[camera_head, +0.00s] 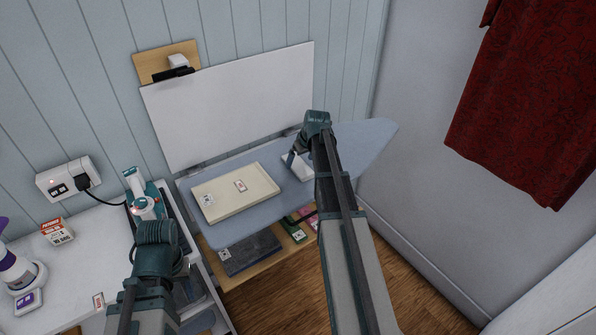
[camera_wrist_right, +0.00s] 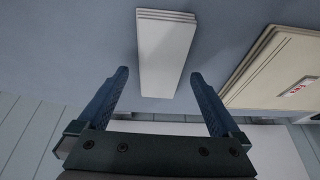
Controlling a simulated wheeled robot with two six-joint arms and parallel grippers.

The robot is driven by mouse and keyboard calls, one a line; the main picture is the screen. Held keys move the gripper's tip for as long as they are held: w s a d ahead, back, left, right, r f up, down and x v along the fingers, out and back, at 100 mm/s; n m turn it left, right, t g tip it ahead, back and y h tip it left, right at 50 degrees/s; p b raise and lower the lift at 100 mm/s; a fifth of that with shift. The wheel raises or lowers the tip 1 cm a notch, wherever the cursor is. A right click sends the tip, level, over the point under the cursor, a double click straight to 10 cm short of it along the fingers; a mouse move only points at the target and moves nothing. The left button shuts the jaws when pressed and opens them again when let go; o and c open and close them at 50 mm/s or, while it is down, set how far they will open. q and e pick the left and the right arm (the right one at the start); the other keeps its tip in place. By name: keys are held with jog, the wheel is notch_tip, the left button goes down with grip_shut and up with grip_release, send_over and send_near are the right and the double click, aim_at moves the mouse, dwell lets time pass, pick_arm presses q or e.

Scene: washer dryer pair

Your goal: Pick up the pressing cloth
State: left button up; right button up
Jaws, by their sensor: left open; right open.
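The pressing cloth appears to be the white, flat, folded piece (camera_head: 302,167) lying on the blue-grey ironing board (camera_head: 356,146). In the right wrist view the cloth (camera_wrist_right: 166,50) shows stacked folded layers at one end. My right gripper (camera_head: 291,160) is open above the board at the cloth's left side in the head view, partly covering it. In the wrist view its two fingers (camera_wrist_right: 160,90) stand apart on either side of the cloth's near end, with nothing gripped. My left gripper (camera_head: 156,238) is over the white counter at the left; its fingertips are mostly hidden.
A cream, flat, labelled item (camera_head: 235,192) lies on the board left of the cloth; it also shows in the wrist view (camera_wrist_right: 275,70). A white panel (camera_head: 235,105) stands behind. A green-and-white device (camera_head: 142,195) is beside my left gripper. A red curtain (camera_head: 525,100) hangs right.

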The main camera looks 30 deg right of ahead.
jog(key=shift+b+x, duration=0.5)
jog(key=shift+x, duration=0.5)
pick_arm(q)
jog(key=shift+f, duration=0.9)
pick_arm(e)
jog(key=shift+c, duration=0.3)
jog(key=c, duration=1.2)
pick_arm(q)
jog(key=shift+r+p, duration=0.2)
jog(key=shift+p, duration=0.1)
pick_arm(e)
jog(key=shift+r, duration=0.2)
jog(key=shift+c, duration=0.2)
